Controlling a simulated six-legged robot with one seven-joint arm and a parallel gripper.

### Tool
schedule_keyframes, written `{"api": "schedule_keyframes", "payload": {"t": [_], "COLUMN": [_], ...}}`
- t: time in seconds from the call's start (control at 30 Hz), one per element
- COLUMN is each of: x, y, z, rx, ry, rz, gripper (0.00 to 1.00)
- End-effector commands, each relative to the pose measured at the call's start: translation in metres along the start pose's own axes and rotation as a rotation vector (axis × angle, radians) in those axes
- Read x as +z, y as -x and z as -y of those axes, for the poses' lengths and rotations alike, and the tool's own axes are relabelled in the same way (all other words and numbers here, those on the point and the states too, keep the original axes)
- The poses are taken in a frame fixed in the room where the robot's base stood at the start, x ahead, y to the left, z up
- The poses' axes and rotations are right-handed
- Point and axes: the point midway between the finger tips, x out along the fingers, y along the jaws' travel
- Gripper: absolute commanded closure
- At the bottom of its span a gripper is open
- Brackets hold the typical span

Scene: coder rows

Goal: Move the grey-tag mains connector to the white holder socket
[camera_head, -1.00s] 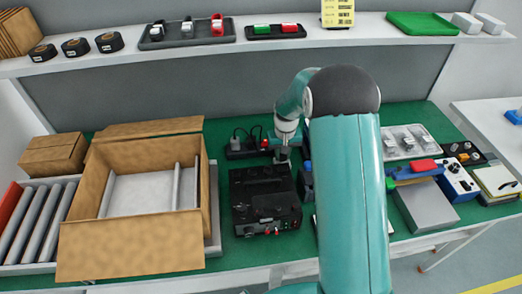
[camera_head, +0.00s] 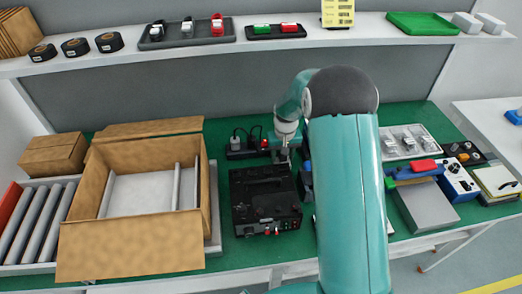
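My gripper (camera_head: 283,154) points down behind the black device, just right of a dark socket strip (camera_head: 235,154). Its fingers are too small and partly hidden, so I cannot tell whether they are open or hold anything. On the strip stand a dark plug (camera_head: 236,138) and another plug with a red part (camera_head: 256,133), left of my gripper. I cannot make out a grey tag or a white holder socket for certain. My teal arm covers part of the bench to the right of the gripper.
The black device (camera_head: 264,203) with red knobs sits in front of my gripper. A blue-topped item (camera_head: 306,182) stands close to its right. An open cardboard box (camera_head: 130,245) fills the left. A grey tray with clear packs (camera_head: 430,145) lies right. A shelf (camera_head: 190,50) runs above.

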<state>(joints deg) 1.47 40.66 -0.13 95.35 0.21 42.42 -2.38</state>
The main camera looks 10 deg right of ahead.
Motion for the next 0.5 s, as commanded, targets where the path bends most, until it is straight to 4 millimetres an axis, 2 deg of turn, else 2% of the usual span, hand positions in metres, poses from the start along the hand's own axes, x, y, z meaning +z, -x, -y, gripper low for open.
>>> {"api": "schedule_keyframes", "payload": {"t": [0.3,0.43,0.5], "x": [0.000,-0.001,-0.001], "y": [0.002,0.014,0.026], "z": [0.000,0.000,0.000], "rx": [0.000,0.000,0.000], "ry": [0.000,0.000,0.000], "rz": [-0.001,-0.002,-0.004], "gripper": [0.51,0.51,0.51]}}
